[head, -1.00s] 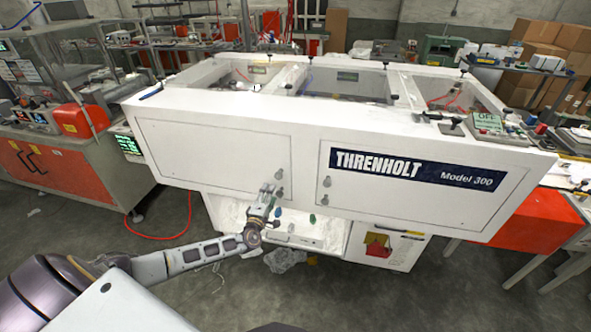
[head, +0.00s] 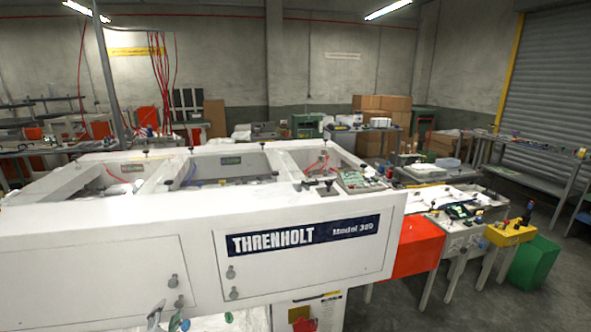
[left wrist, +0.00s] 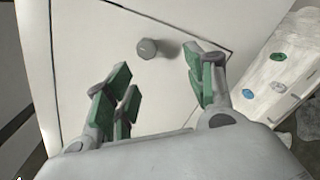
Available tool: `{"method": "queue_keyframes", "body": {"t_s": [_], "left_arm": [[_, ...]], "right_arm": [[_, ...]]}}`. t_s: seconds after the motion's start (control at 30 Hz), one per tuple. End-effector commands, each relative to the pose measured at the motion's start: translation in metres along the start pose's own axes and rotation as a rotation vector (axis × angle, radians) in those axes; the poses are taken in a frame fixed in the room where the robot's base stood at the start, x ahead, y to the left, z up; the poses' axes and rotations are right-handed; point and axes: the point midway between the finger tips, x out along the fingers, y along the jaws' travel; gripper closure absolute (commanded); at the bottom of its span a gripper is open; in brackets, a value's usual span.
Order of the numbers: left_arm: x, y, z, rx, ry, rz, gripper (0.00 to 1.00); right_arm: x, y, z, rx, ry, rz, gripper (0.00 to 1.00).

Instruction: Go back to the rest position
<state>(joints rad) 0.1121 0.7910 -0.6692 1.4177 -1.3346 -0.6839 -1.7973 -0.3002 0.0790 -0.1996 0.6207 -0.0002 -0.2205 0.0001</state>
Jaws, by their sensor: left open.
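The white Threnholt machine (head: 110,230) fills the lower left of the head view, with closed front panels and small grey knobs (head: 172,281). My left gripper (head: 164,316) is at the bottom edge of the head view, in front of the machine's lower front, mostly cut off. In the left wrist view my left gripper (left wrist: 158,80) is open, its green-padded fingers apart with nothing held. A grey round knob (left wrist: 147,48) on a white panel (left wrist: 90,45) shows beyond the gap between the fingers. My right gripper is not in view.
An orange-red cabinet (head: 415,250), a yellow box (head: 510,233) and a green bin (head: 535,262) stand right of the machine. Free floor (head: 480,310) lies at the lower right. A white ledge with coloured buttons (left wrist: 268,88) is right of the gripper in the wrist view.

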Motion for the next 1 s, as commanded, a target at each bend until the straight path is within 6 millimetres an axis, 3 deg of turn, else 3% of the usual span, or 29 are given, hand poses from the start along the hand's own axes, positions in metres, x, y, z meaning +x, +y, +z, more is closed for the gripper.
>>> {"method": "queue_keyframes", "body": {"t_s": [0.23, 0.47, 1.0], "left_arm": [[0.000, -0.012, -0.012, -0.305, 0.047, -0.048, 0.46], [-0.001, -0.024, -0.035, -0.597, 0.127, -0.078, 0.46], [-0.005, -0.038, -0.121, -1.339, 0.394, -0.004, 0.46]], "right_arm": [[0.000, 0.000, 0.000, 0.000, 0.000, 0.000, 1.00], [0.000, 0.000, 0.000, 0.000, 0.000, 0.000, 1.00], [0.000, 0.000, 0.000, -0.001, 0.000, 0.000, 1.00]]}}
